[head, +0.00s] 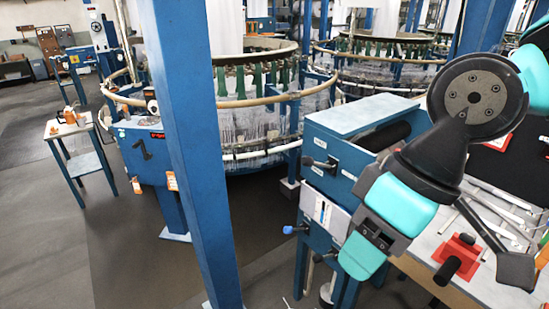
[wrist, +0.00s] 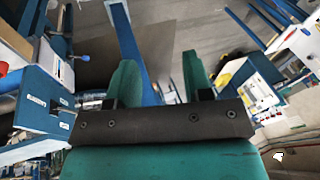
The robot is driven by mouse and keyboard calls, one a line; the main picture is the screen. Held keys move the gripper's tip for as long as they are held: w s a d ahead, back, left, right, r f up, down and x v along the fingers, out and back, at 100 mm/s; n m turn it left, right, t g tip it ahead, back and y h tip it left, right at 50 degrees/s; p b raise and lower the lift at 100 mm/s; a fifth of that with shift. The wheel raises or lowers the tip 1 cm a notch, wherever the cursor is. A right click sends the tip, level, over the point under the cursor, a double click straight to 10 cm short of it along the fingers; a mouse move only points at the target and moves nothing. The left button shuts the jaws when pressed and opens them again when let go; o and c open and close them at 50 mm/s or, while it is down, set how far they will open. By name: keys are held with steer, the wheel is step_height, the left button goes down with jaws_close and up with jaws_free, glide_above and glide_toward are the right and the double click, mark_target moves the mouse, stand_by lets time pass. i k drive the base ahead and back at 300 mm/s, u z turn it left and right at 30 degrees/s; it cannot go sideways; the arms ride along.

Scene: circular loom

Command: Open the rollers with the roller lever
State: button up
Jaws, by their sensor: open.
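The blue roller cabinet (head: 345,120) stands right of centre in the head view, with a black roller (head: 387,135) in its open top. A lever with a dark handle (head: 320,162) sticks out of its front near a small label. A lower lever with a blue knob (head: 289,229) also points left. I cannot tell for sure which one is the roller lever. My gripper (head: 365,248) hangs in front of the cabinet's right part, apart from both levers. In the wrist view my gripper (wrist: 158,75) is open with nothing between its fingers. The cabinet (wrist: 35,88) shows there at left.
A blue post (head: 188,150) stands left of the cabinet. The circular loom (head: 265,90) is behind. A workbench (head: 490,285) with a red-based tool (head: 462,256) lies at right. A small side table (head: 65,128) is far left. Floor is open at lower left.

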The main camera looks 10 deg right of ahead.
mark_target(307, 160)
steer(key=z, duration=0.2)
steer(key=k, duration=0.55)
steer(key=z, duration=0.6)
steer(key=k, duration=0.8)
steer(key=u, duration=0.15)
steer(key=i, duration=0.55)
steer(key=u, duration=0.75)
steer(key=i, duration=1.4)
steer(key=z, duration=0.4)
